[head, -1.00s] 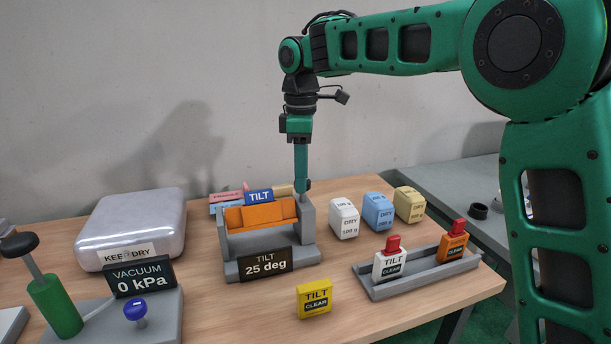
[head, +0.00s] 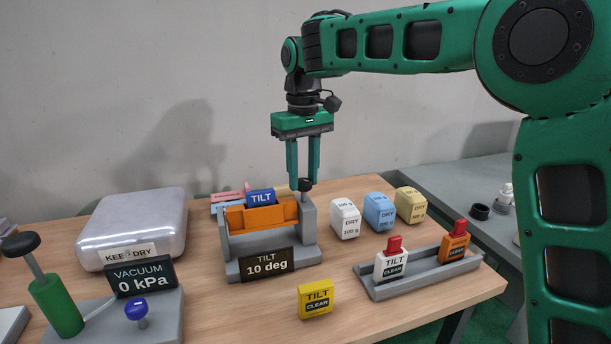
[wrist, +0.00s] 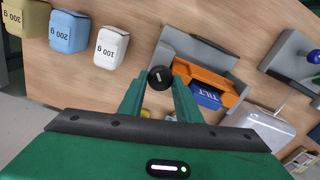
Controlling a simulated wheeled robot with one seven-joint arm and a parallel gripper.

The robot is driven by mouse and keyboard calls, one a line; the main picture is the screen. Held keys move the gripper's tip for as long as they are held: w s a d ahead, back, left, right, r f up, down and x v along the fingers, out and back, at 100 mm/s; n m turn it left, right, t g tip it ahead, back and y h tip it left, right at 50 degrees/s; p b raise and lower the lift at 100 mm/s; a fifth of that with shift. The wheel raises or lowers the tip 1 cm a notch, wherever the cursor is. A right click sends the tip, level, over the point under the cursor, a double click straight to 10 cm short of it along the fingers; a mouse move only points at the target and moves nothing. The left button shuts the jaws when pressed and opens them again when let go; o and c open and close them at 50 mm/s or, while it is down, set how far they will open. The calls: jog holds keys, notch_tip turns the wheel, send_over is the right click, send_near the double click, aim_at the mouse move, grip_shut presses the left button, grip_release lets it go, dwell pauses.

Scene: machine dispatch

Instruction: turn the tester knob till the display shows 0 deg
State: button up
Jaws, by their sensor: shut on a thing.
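The tilt tester (head: 230,262) is a grey stand with an orange cradle (head: 262,217) and a blue TILT block (head: 262,196) by it. Its display (head: 266,263) reads 10 deg. The dark round knob (head: 305,184) sits on top of the stand's right post. My gripper (head: 303,181) points straight down over that post, its two fingers on either side of the knob and shut on it. In the wrist view the knob (wrist: 159,77) shows a pale mark, between the fingertips of my gripper (wrist: 160,82).
White, blue and yellow weights (head: 378,211) stand right of the tester. A grey tray (head: 425,273) holds TILT and other tags. A yellow TILT CLEAR tag (head: 316,300) stands in front. A silver KEEP DRY case (head: 130,225) and the vacuum display (head: 142,279) are at the left.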

aim_at(304, 179)
jog(key=m, duration=0.6)
jog(key=shift+w+d+m, duration=0.2)
jog(key=shift+d+m, duration=0.05)
jog(key=shift+m, duration=0.05)
jog(key=shift+o, duration=0.2)
jog(key=m, duration=0.3)
jog(key=shift+f, duration=0.1)
jog(key=shift+s+a+m, duration=0.15)
jog(key=shift+m, duration=0.95)
jog(key=shift+c, duration=0.2)
jog(key=shift+a, duration=0.1)
jog(key=o, duration=1.1)
jog(key=shift+c, duration=0.2)
notch_tip(304, 179, up, 11)
